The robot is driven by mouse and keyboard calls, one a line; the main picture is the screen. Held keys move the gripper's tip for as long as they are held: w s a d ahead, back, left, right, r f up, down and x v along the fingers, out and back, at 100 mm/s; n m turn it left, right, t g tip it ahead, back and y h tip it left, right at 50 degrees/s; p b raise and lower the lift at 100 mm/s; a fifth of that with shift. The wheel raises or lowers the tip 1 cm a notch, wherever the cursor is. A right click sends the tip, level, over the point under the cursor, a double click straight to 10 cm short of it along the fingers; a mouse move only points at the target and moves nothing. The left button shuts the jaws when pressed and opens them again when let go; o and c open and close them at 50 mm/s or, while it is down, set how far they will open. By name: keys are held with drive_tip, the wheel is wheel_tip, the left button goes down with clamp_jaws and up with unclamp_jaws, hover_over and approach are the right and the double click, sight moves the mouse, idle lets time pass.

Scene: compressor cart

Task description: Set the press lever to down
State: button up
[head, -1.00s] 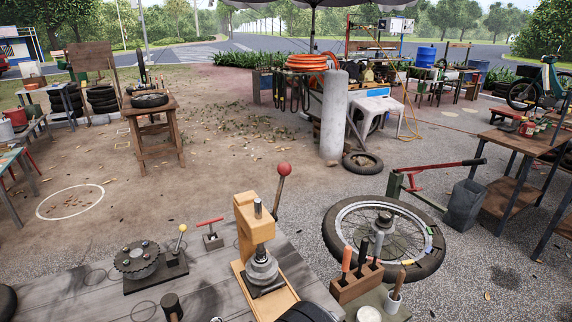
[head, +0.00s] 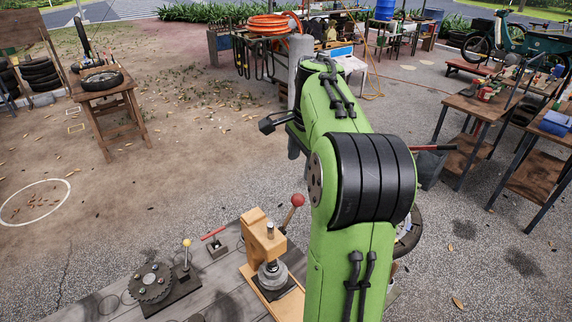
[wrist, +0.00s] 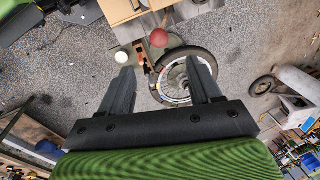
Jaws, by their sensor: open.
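The press (head: 255,235), with a light wooden frame, stands on the grey bench in the head view. Its lever, ending in a red ball knob (head: 297,200), points up and leans right. In the wrist view the red knob (wrist: 160,38) lies beyond the fingertips, near the middle of the gap, apart from them. The press body shows only partly at the top edge there. My gripper (wrist: 164,75) is open and empty. In the head view my green arm stands right of the press, and I cannot clearly make out the fingers.
A dark gear (head: 151,283) and a small yellow-knobbed lever (head: 187,243) sit left of the press on the bench (head: 105,305). A red-handled tool (head: 214,235) lies behind. A spoked wheel (wrist: 182,88) lies on the ground, largely hidden by my arm in the head view.

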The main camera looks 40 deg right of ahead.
drive_tip(key=b, duration=0.1)
approach(300, 196)
drive_tip(key=shift+m, duration=0.4)
drive_tip(key=f, duration=0.4)
drive_tip(key=w+f, duration=0.1)
drive_tip(key=f, duration=0.2)
drive_tip(key=w+f, duration=0.1)
drive_tip(key=f, duration=0.3)
drive_tip(key=shift+w+d+f, duration=0.15)
drive_tip(key=shift+d+f, duration=0.15)
drive_tip(key=shift+d, duration=0.1)
clamp_jaws()
